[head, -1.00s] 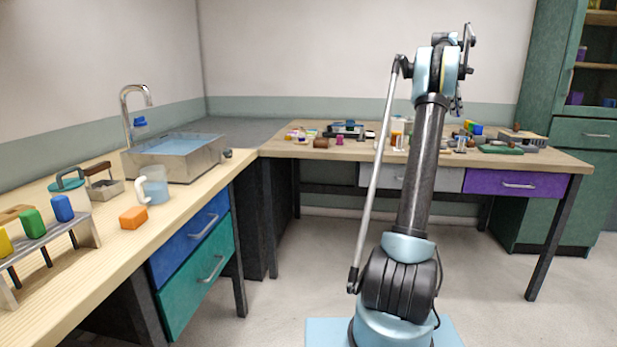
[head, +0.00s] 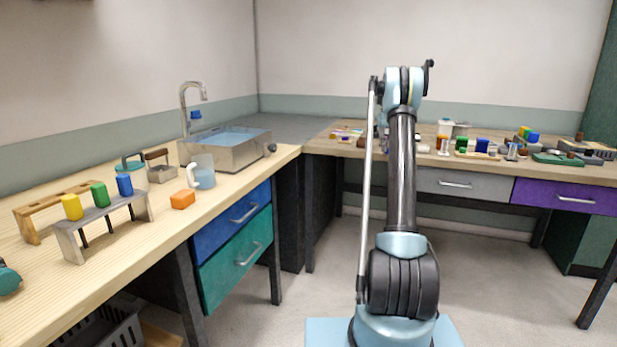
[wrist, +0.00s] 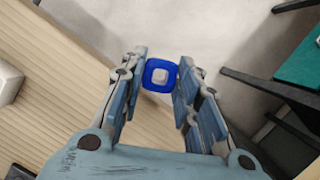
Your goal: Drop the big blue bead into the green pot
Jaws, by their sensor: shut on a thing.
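In the wrist view, my gripper (wrist: 161,77) is shut on the big blue bead (wrist: 161,64). The bead is a rounded blue square with a pale square centre, held between the fingertips. The floor and the pale wooden bench edge show beneath and beside it. In the head view my arm stands upright at centre right, and the gripper and bead do not show there. I cannot make out a green pot in either view.
The back bench (head: 497,166) is crowded with small items. Open floor lies between them.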

